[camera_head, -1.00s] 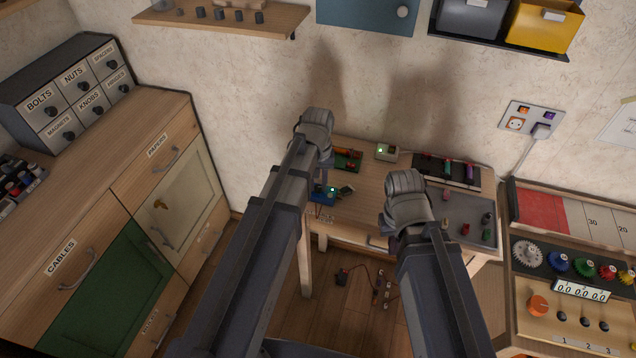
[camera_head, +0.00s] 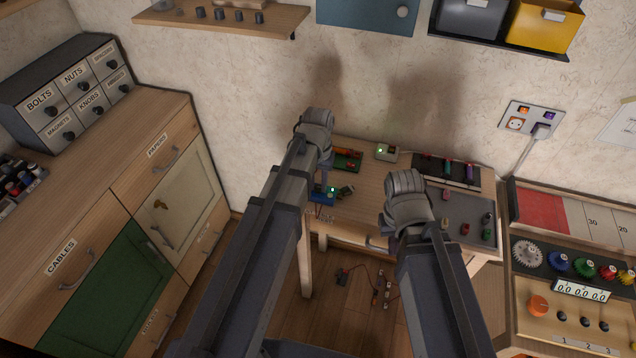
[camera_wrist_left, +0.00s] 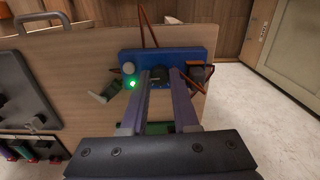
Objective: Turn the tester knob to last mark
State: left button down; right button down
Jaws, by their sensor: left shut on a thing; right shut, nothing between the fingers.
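The tester is a blue box (camera_wrist_left: 190,58) on the wooden table, seen from above in the left wrist view. A dark knob (camera_wrist_left: 158,74) on it lies between the fingertips of my left gripper (camera_wrist_left: 160,76), which is shut on it. The fingers hide most of the knob, so I cannot read its mark. A green light (camera_wrist_left: 132,84) glows beside it. In the head view the tester (camera_head: 322,197) is partly hidden by my left gripper (camera_head: 324,184). My right gripper (camera_head: 445,228) is shut and empty over the right part of the table, mostly hidden by its arm.
A grey mat (camera_head: 472,207) with small coloured parts lies at the table's right. A black tray (camera_head: 432,165) and a small device (camera_head: 387,152) stand along the wall. A red-and-green board (camera_head: 347,159) lies behind the tester. Wires run from the tester.

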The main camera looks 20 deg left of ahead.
pick_arm(q)
jog(key=c, duration=0.6)
grip_release()
jog(key=shift+c, duration=0.2)
